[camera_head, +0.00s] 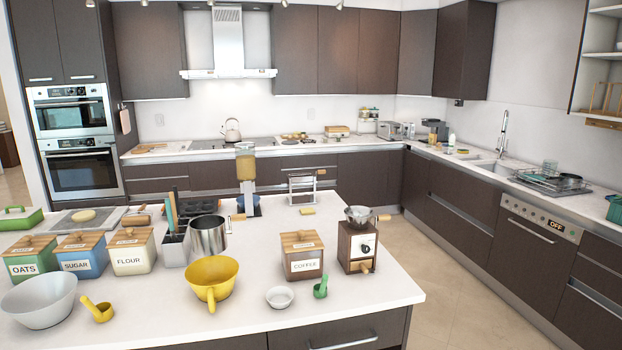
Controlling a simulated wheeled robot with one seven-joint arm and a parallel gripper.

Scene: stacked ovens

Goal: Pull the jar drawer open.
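No drawer in view is marked as the jar drawer, so I cannot tell which one it is. The island front, below the white counter, shows dark drawer fronts at the bottom edge of the head view. One drawer front (385,327) has a long metal bar handle (343,344) and looks shut; its lower part is cut off by the frame. On the counter above stand labelled jars with wooden lids: oats (31,262), sugar (80,260), flour (132,256) and coffee (302,258). My gripper is not in view.
The island's white counter (365,307) has its right front corner near the drawer. A yellow colander (210,283), a small white bowl (279,297), a green scoop (320,289) and a coffee grinder (357,250) stand on it. Open floor (450,285) lies to the right.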

